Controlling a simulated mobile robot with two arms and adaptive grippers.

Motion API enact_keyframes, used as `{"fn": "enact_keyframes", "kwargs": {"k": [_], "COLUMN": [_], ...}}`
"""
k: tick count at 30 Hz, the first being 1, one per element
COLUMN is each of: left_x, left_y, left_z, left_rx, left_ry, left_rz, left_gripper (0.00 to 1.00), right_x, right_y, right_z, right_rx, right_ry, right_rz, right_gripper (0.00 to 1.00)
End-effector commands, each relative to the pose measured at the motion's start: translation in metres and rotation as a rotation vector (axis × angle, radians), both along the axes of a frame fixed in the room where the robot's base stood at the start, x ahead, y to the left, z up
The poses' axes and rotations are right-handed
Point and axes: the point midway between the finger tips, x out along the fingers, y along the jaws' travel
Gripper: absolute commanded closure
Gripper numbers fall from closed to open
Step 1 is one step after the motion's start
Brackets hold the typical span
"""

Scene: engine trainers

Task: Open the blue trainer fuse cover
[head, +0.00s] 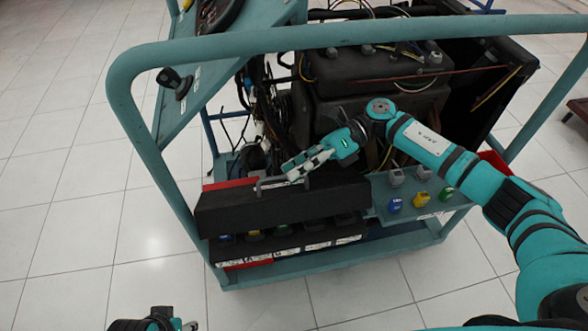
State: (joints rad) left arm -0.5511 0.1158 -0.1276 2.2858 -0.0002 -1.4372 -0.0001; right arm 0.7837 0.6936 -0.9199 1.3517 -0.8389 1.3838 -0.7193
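The teal-framed trainer (135,120) stands ahead of me. At its front a long black cover (275,210), which I take to be the fuse cover, lies over a row of coloured parts that show beneath its lower edge. A small grey handle (268,184) is on its top. My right gripper (292,172) reaches in from the right, its pale fingers just above the cover's top near this handle. Whether they touch it or are closed on it is unclear. My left gripper (172,324) is only partly in view at the bottom edge, away from the trainer.
A teal rail (330,36) arches over the black engine block (375,95), above my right forearm. Blue (395,205), yellow (422,199) and green (447,194) knobs stand on a shelf right of the cover.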

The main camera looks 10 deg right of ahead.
Motion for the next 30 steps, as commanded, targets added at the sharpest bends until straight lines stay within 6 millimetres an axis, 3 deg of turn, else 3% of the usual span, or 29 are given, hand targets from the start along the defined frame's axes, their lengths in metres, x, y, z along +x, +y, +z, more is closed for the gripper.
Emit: {"fn": "enact_keyframes", "kwargs": {"k": [12, 20, 30], "left_x": [-0.0002, -0.0004, 0.0003], "left_y": [-0.0001, -0.0002, -0.0006], "left_z": [-0.0035, -0.0035, -0.0021], "left_rx": [0.001, 0.000, -0.001], "left_ry": [0.004, 0.005, 0.001], "left_rz": [0.000, 0.000, 0.000], "left_gripper": [0.60, 0.60, 0.60], "right_x": [-0.0029, -0.0027, -0.0025], "right_y": [0.0086, 0.0084, 0.0081], "right_z": [-0.0028, -0.0027, -0.0026], "right_rx": [0.000, 0.000, 0.000], "right_ry": [0.000, 0.000, -0.001], "right_rz": [0.000, 0.000, 0.000], "right_gripper": [0.68, 1.00, 1.00]}}
